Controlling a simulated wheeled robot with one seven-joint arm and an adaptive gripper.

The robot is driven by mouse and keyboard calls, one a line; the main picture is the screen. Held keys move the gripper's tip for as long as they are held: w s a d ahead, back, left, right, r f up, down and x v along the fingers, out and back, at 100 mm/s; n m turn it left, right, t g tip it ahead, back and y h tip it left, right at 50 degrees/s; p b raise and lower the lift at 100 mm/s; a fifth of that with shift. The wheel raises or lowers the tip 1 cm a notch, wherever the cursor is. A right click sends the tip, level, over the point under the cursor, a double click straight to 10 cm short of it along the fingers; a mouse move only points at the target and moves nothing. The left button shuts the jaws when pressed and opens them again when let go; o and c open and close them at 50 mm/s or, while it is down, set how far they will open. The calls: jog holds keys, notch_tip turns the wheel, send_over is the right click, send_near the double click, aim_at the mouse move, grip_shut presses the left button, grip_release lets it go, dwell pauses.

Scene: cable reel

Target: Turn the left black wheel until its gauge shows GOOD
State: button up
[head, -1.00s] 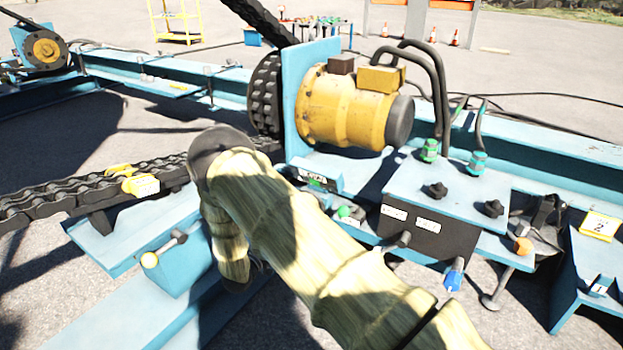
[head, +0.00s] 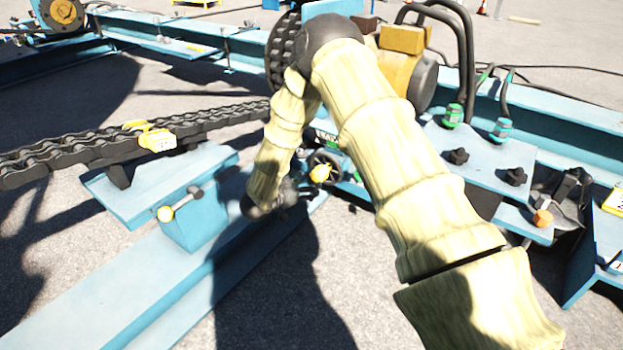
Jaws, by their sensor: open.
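A dark round wheel (head: 325,160), seemingly the left black wheel, shows between my forearm and upper arm in the head view, with a yellow part (head: 320,174) in front of its middle. Just above it is a small panel (head: 326,136) with white marks and some green. Its words are too small to read, so I cannot tell the gauge's reading. My gripper (head: 291,190) is a dark shape at the lower end of my forearm, left of and slightly below the wheel. It is open and looks empty; its fingers are hard to make out. My arm hides much to the right.
A blue beam (head: 110,290) runs below my gripper. A blue block with a yellow-tipped lever (head: 178,205) stands to the left, near a thick chain (head: 60,155). Black knobs (head: 458,156) sit on a blue-topped box at right. A yellow motor (head: 405,70) is behind my arm.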

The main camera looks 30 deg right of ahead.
aim_at(315, 178)
jog(key=shift+y, duration=0.5)
jog(key=b+x, duration=0.1)
jog(key=x, duration=0.1)
jog(key=b+x, duration=0.2)
jog(key=x, duration=0.1)
jog(key=w+b+x, duration=0.1)
jog(key=b+x, duration=0.1)
jog(key=shift+w+d+r, duration=0.1)
jog(key=shift+d+r, duration=0.2)
jog(key=shift+b+x, duration=0.5)
jog(key=shift+x, duration=0.5)
jog(key=shift+r, duration=0.15)
jog(key=c, duration=1.3)
jog(key=shift+w+r, duration=0.1)
jog(key=shift+w, duration=0.05)
jog(key=shift+c, duration=0.5)
